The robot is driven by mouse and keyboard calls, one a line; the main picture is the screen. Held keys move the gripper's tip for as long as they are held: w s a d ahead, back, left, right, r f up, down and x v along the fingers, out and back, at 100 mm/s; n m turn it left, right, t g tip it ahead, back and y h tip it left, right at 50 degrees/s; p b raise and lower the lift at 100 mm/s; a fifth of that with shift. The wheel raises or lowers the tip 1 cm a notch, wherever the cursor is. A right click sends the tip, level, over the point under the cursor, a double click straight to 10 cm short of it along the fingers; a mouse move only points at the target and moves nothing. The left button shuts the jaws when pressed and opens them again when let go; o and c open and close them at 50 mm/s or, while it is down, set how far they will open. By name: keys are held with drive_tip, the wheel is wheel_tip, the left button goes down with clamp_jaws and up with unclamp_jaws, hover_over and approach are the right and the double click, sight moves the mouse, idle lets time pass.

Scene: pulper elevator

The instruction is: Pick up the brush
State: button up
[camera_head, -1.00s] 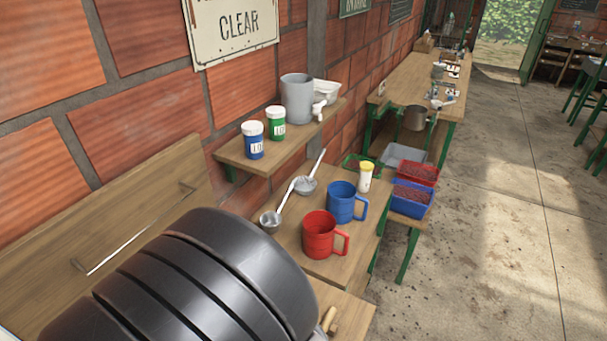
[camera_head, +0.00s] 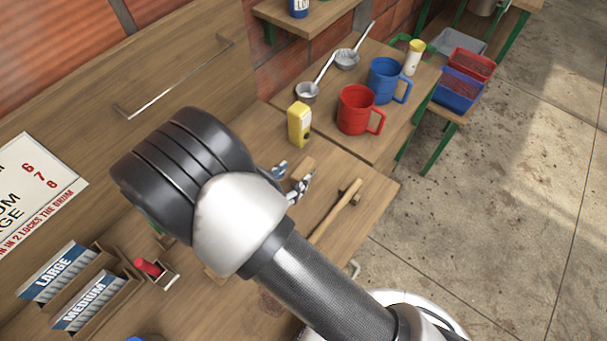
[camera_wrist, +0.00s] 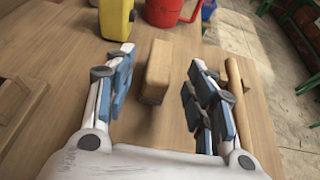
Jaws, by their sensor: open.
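The likely brush is a pale wooden block (camera_wrist: 158,66) with a dark strip at its near lower end. It lies on the wooden bench in the wrist view. In the head view only part of the wooden block (camera_head: 302,167) shows beside my gripper (camera_head: 290,183). In the wrist view my gripper (camera_wrist: 162,62) is open, with blue-padded fingers to the left and right of the block. A gap shows on each side, and nothing is held. How far the fingertips are above the bench is hard to tell. My arm hides some of the bench in the head view.
A wooden mallet-like tool (camera_head: 338,208) lies close by the right finger. A yellow container (camera_head: 299,124), red mug (camera_head: 356,110) and blue mug (camera_head: 386,80) stand beyond. Label holders (camera_head: 90,298) and a red-handled item (camera_head: 148,267) are at lower left.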

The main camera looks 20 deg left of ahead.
sight(303, 169)
drive_tip(key=b+x, duration=0.1)
drive_tip(key=x, duration=0.6)
drive_tip(key=shift+r+b, duration=0.1)
drive_tip(key=shift+b, duration=0.2)
drive_tip(key=shift+c, duration=0.4)
clamp_jaws()
